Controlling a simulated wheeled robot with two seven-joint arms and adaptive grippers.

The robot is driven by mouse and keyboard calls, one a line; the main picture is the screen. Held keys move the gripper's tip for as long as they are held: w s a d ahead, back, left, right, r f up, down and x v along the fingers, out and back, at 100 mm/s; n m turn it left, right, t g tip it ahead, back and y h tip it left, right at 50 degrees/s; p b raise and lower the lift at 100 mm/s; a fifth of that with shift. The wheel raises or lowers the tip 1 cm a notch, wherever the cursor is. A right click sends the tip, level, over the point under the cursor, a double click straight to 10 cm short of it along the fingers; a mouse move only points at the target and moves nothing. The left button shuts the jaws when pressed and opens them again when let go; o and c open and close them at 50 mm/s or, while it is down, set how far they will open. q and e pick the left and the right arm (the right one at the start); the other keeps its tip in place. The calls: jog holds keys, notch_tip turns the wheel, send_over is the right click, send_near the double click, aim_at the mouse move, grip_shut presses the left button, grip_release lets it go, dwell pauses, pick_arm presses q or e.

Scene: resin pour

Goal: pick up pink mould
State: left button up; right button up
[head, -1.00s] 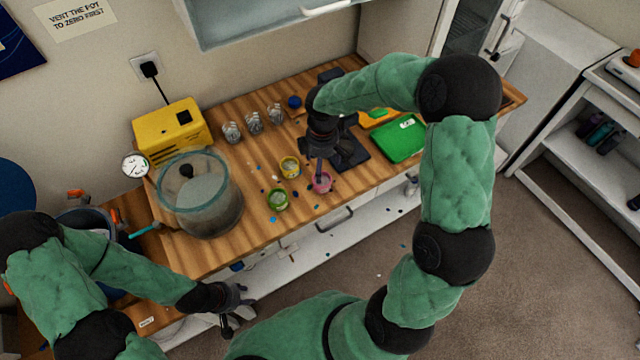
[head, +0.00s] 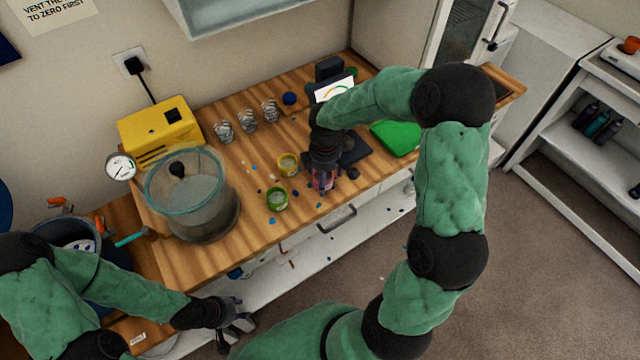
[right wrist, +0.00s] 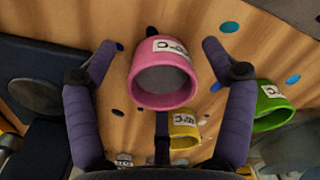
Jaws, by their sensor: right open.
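The pink mould (head: 322,184) stands on the wooden bench near its front edge, partly hidden by my right gripper (head: 324,172). In the right wrist view the pink mould (right wrist: 165,78), with a white label, lies between the two spread fingers of my right gripper (right wrist: 160,45). Gaps show on both sides, so the fingers do not grip it. My left gripper (head: 236,322) is low at the front left, off the bench edge, with its fingers apart and empty.
A yellow mould (head: 288,164) and a green mould (head: 277,199) stand close to the left of the pink one. A glass vacuum pot (head: 192,200) stands further left. Clear cups (head: 246,121) line the back. A dark scale (head: 352,150) is just right of my right gripper.

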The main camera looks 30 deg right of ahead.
jog(key=c, duration=1.3)
jog(key=shift+r, duration=0.15)
